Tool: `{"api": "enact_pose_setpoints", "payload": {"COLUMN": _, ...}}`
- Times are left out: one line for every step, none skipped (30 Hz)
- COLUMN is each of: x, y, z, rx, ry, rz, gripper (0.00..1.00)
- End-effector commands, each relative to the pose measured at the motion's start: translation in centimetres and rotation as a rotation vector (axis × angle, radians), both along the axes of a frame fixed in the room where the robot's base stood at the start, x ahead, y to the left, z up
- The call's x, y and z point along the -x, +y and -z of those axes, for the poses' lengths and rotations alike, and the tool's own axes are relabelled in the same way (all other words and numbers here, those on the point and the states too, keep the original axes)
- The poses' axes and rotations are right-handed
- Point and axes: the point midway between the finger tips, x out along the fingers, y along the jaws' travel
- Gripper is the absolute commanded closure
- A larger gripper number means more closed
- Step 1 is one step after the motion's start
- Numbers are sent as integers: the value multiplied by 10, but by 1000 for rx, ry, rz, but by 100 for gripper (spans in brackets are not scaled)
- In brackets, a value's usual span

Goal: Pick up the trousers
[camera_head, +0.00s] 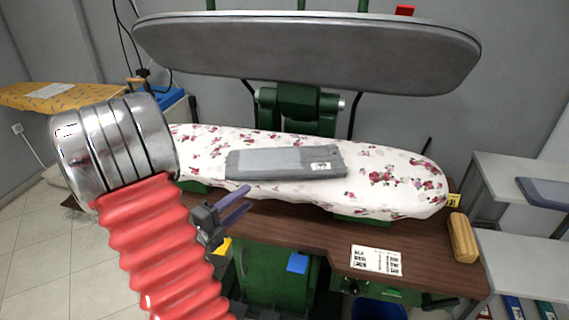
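The trousers (285,162) look like a flat, grey folded bundle with a small pale label near the right end. They lie on the floral-covered pressing board (385,190), near its middle. My gripper (247,197) is in front of the board's front edge, to the lower left of the trousers. Its two purple-grey fingers point right and stand apart with a gap between them. It is empty and appears not to touch the trousers. My red and silver arm covers the left end of the board.
The grey upper press plate (305,50) is raised above the board on a green mount (297,108). The brown table (300,228) holds a wooden block (462,238) and a paper sheet (376,260). A yellow ironing board (50,95) stands at the left, grey shelves (520,185) at the right.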

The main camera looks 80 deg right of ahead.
Motion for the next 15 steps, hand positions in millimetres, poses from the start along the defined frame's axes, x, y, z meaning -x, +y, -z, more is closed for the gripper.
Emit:
{"api": "enact_pose_setpoints", "payload": {"x": 4, "y": -5, "z": 0, "rx": 0, "ry": 0, "rz": 4, "gripper": 62}}
{"api": "enact_pose_setpoints", "payload": {"x": 6, "y": -8, "z": 0, "rx": 1, "ry": 0, "rz": 4, "gripper": 62}}
{"api": "enact_pose_setpoints", "payload": {"x": 8, "y": -12, "z": 0, "rx": 1, "ry": 0, "rz": 4, "gripper": 62}}
{"api": "enact_pose_setpoints", "payload": {"x": 9, "y": -15, "z": 0, "rx": 1, "ry": 0, "rz": 4, "gripper": 62}}
{"api": "enact_pose_setpoints", "payload": {"x": 11, "y": -18, "z": 0, "rx": 0, "ry": -1, "rz": 4, "gripper": 62}}
{"api": "enact_pose_setpoints", "payload": {"x": 13, "y": -22, "z": 0, "rx": 0, "ry": -1, "rz": 3, "gripper": 62}}
{"api": "enact_pose_setpoints", "payload": {"x": 14, "y": -25, "z": 0, "rx": 0, "ry": 0, "rz": 4, "gripper": 62}}
{"api": "enact_pose_setpoints", "payload": {"x": 15, "y": -27, "z": 0, "rx": -1, "ry": 0, "rz": 3, "gripper": 62}}
{"api": "enact_pose_setpoints", "payload": {"x": 17, "y": -30, "z": 0, "rx": 0, "ry": 0, "rz": 3, "gripper": 62}}
{"api": "enact_pose_setpoints", "payload": {"x": 18, "y": -32, "z": 0, "rx": 0, "ry": 1, "rz": 2, "gripper": 62}}
{"api": "enact_pose_setpoints", "payload": {"x": 19, "y": -33, "z": 0, "rx": 0, "ry": 1, "rz": 2, "gripper": 62}}
{"api": "enact_pose_setpoints", "payload": {"x": 19, "y": -35, "z": 0, "rx": 0, "ry": 1, "rz": 2, "gripper": 62}}
{"api": "enact_pose_setpoints", "payload": {"x": 19, "y": -35, "z": 0, "rx": 0, "ry": 1, "rz": 1, "gripper": 62}}
{"api": "enact_pose_setpoints", "payload": {"x": 19, "y": -36, "z": 0, "rx": 0, "ry": 1, "rz": 0, "gripper": 62}}
{"api": "enact_pose_setpoints", "payload": {"x": 19, "y": -36, "z": 0, "rx": 0, "ry": 1, "rz": -1, "gripper": 62}}
